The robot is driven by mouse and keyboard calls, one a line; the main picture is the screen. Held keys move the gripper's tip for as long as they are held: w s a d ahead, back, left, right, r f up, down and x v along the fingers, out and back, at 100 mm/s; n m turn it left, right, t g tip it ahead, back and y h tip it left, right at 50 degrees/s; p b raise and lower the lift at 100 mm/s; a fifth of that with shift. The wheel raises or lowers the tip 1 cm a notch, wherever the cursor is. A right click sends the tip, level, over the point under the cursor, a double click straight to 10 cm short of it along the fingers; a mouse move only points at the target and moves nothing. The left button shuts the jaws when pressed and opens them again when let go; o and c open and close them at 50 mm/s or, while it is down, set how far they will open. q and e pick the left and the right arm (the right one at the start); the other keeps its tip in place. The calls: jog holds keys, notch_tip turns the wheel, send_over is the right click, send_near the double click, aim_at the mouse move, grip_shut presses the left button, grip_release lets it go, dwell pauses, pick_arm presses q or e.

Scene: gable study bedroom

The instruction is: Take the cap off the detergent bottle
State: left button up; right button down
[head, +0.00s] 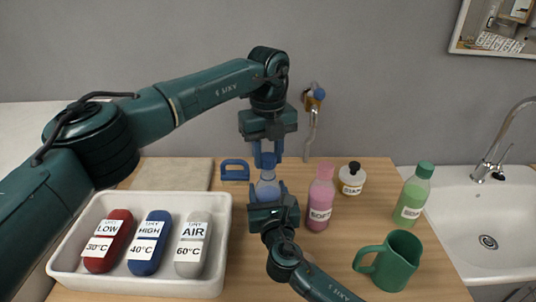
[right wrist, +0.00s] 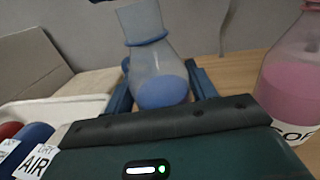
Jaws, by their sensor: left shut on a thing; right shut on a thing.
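The detergent bottle (head: 267,188) is clear with blue liquid inside and stands upright on the wooden counter. It also shows in the right wrist view (right wrist: 162,88). I see no gap between cap and bottle. My left gripper (head: 267,157) points down from above and is shut on the cap. My right gripper (head: 267,192) comes from the front and is shut on the bottle's body, hiding its lower part and any label.
Right of the bottle stand a pink bottle (head: 319,200), a small white bottle (head: 352,180), a green bottle (head: 413,194) and a green jug (head: 397,262). A blue brush-like object (head: 235,170) lies behind. The sink (head: 465,220) is far right.

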aim_at(268, 156)
pick_arm(q)
jog(key=shift+r, duration=1.95)
pick_arm(e)
jog(key=shift+c, duration=2)
grip_release()
